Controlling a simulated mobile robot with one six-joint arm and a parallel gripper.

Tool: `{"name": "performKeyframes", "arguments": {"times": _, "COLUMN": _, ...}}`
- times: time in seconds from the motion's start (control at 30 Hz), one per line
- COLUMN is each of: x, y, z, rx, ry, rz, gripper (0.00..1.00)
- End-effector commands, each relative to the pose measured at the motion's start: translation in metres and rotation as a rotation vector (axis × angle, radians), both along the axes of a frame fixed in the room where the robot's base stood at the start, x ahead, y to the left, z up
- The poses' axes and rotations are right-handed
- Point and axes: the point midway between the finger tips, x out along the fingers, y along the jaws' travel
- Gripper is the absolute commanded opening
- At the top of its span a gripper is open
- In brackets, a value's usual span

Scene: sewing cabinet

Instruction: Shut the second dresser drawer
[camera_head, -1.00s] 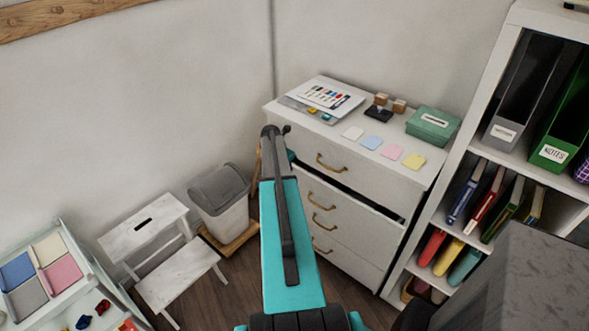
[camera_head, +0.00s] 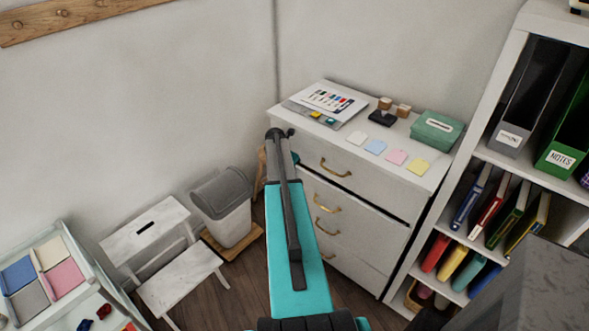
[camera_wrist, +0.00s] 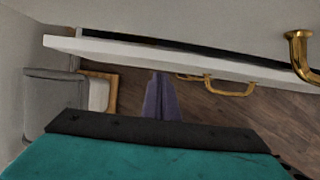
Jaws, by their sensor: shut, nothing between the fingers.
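The white dresser (camera_head: 375,180) stands against the back wall, with brass handles on its drawers. Its second drawer (camera_head: 362,213) stands slightly out, with a dark gap along its top edge under the top drawer. In the wrist view the drawer's white top edge (camera_wrist: 150,54) runs across, with a narrow dark opening behind it and its brass handle (camera_wrist: 230,88) below. My gripper (camera_wrist: 162,78) shows in the wrist view with its fingers together and empty, close to the drawer front. I cannot tell whether they touch it. In the head view my arm hides the gripper.
A grey bin (camera_head: 228,212) and a white step stool (camera_head: 160,245) stand left of the dresser. A bookshelf (camera_head: 490,155) stands close on the right. Papers, sticky notes and a green box (camera_head: 436,130) lie on the dresser top.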

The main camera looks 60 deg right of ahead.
Motion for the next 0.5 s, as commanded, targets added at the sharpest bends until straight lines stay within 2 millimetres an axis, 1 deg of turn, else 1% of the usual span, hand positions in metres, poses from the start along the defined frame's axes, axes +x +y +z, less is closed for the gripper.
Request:
{"name": "performKeyframes", "arguments": {"times": 0.3, "x": -0.001, "y": 0.035, "z": 0.001, "rx": 0.000, "ry": 0.000, "rz": 0.001, "gripper": 0.00}}
{"name": "performKeyframes", "arguments": {"times": 0.5, "x": 0.001, "y": 0.043, "z": 0.023, "rx": -0.001, "ry": -0.001, "rz": 0.000, "gripper": 0.00}}
